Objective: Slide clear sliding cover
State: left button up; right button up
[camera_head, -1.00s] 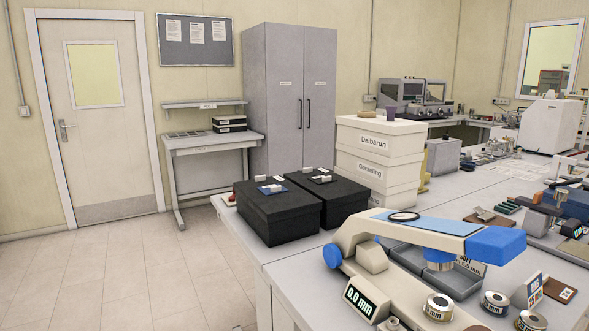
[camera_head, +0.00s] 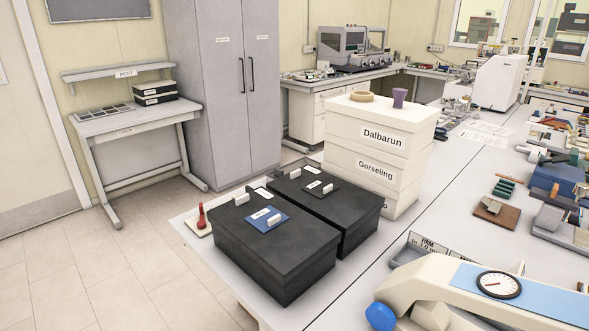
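I cannot make out a clear sliding cover for certain in the head view. A grey bench machine (camera_head: 341,50) with dark window-like panels stands on the far counter. It is too small to tell whether any panel is a clear cover that slides. Neither of my grippers shows in the head view.
Two black boxes (camera_head: 280,262) sit on the near table's left end. Stacked white boxes (camera_head: 375,150) stand behind them. A white and blue gauge (camera_head: 440,285) fills the lower right. A grey cabinet (camera_head: 215,130) stands behind. Open floor (camera_head: 100,265) lies at left.

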aim_at(279, 172)
jog(key=u, duration=1.05)
jog(key=i+u, duration=0.4)
jog(key=i, duration=1.1)
jog(key=i+j, duration=0.1)
jog(key=i, duration=2.05)
